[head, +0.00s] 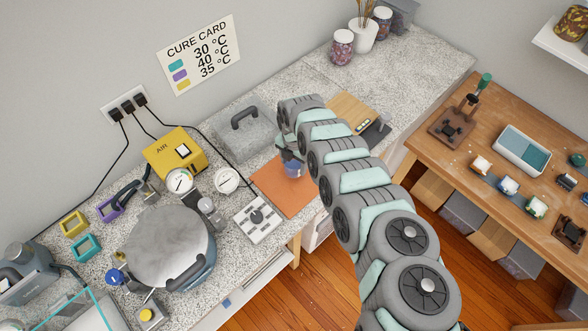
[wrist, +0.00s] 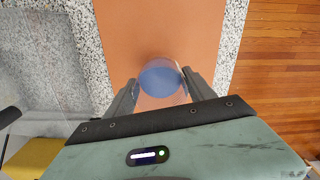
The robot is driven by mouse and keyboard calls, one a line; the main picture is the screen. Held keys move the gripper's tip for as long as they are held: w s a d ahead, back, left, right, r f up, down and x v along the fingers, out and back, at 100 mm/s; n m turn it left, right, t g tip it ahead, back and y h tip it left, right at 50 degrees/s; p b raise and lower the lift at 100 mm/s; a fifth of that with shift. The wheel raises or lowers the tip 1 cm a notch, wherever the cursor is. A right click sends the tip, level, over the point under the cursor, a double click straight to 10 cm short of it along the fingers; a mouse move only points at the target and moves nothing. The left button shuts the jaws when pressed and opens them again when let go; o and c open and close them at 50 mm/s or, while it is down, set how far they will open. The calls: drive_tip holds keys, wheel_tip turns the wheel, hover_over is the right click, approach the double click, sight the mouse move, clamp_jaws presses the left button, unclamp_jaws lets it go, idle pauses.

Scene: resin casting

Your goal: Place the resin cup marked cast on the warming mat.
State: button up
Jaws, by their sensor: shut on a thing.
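The orange warming mat (head: 272,186) lies on the speckled counter, in the middle of the head view. It also fills the upper middle of the wrist view (wrist: 155,35). A clear resin cup with blue content (head: 293,169) is over the mat, upright as far as I can tell. My gripper (wrist: 161,92) is shut on this cup (wrist: 160,78), one finger on each side. I cannot tell whether the cup's base touches the mat or hangs just above it. No cast mark on the cup is readable. My arm hides part of the mat's right side.
A white panel with a dark knob (head: 257,218) lies left of the mat. A grey box with a handle (head: 243,135) stands behind it. A round lidded pot (head: 163,246) and yellow air unit (head: 174,153) stand left. A wooden bench (head: 470,110) is at right.

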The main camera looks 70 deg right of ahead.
drive_tip(key=f, duration=0.1)
drive_tip(key=f+b, duration=0.1)
drive_tip(key=f, duration=0.1)
drive_tip(key=shift+a+f, duration=0.2)
drive_tip(key=shift+f, duration=0.05)
drive_tip(key=shift+s+d+f, duration=0.1)
drive_tip(key=shift+s+f, duration=0.05)
drive_tip(key=shift+f, duration=0.1)
drive_tip(key=o, duration=1.2)
drive_tip(key=shift+r+p, duration=0.7)
drive_tip(key=shift+r, duration=5.4)
